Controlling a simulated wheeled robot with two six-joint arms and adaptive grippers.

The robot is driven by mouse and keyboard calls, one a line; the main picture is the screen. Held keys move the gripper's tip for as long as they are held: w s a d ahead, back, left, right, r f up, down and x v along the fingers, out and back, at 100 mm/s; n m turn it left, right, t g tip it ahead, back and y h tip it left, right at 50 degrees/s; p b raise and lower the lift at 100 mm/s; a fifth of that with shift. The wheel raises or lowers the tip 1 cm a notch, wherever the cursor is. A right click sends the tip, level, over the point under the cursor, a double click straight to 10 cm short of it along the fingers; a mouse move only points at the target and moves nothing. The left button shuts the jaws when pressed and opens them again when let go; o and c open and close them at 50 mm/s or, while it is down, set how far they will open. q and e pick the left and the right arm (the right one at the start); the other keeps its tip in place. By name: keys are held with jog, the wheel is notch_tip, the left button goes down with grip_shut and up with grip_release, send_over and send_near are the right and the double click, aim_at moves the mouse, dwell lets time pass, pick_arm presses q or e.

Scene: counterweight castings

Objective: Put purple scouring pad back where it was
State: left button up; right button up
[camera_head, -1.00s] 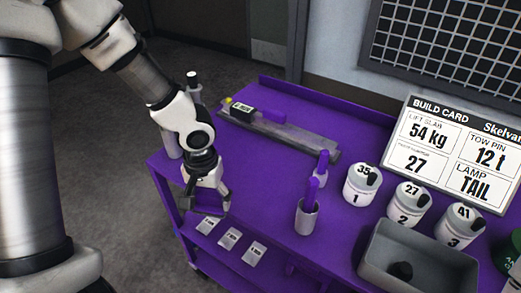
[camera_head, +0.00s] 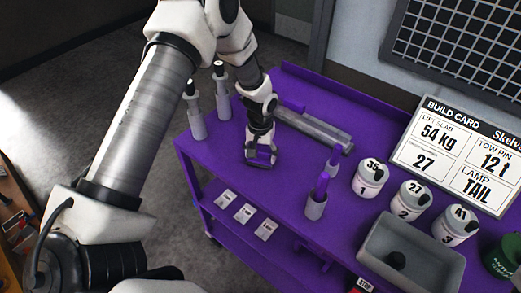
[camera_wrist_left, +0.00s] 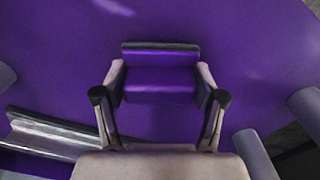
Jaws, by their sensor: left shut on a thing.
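The purple scouring pad (camera_wrist_left: 160,84) is a block with a dark grey layer along one long side. In the left wrist view it sits between both fingers of my left gripper (camera_wrist_left: 160,98), which is shut on it. In the head view my left gripper (camera_head: 261,160) points down over the left part of the purple cart top, with the pad (camera_head: 260,156) at its fingertips. I cannot tell whether the pad touches the cart top. My right gripper is not in view.
A grey bar (camera_head: 312,129) lies behind the gripper, partly hidden by my arm. Two grey bottles (camera_head: 196,125) stand at the cart's left end. Bare purple top (camera_head: 230,185) lies in front.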

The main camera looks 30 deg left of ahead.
aim_at(261, 150)
pick_arm(q)
jog(key=shift+w+f, duration=0.1)
jog(key=o, duration=1.1)
notch_tip(261, 150, up, 12)
jog(key=b, duration=0.3)
jog(key=shift+f, duration=0.25)
jog(key=shift+r, duration=0.35)
